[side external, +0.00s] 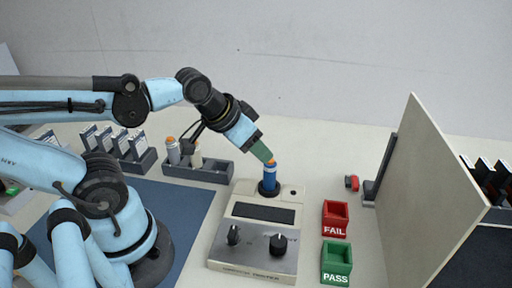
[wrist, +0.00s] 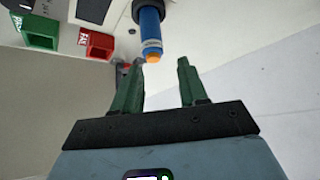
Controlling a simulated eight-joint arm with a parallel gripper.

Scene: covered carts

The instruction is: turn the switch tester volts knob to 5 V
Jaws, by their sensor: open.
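The switch tester (side external: 254,268) is a beige box with a dark blank display and two black knobs on its grey front panel. The left knob (side external: 233,235) and right knob (side external: 278,244) have markings too small to read, so I cannot tell which is volts or where it points. A blue cylinder (side external: 269,176) with an orange tip stands upright in the tester's black socket; it also shows in the wrist view (wrist: 151,26). My gripper (side external: 266,157) is open and empty, its green fingers (wrist: 161,64) close to the orange tip.
A red FAIL bin (side external: 335,230) and green PASS bin (side external: 336,277) stand right of the tester. A tall beige panel (side external: 420,200) rises beyond them. A grey rack (side external: 200,171) with orange-tipped cylinders stands behind left. A small red object (side external: 352,183) lies near the panel.

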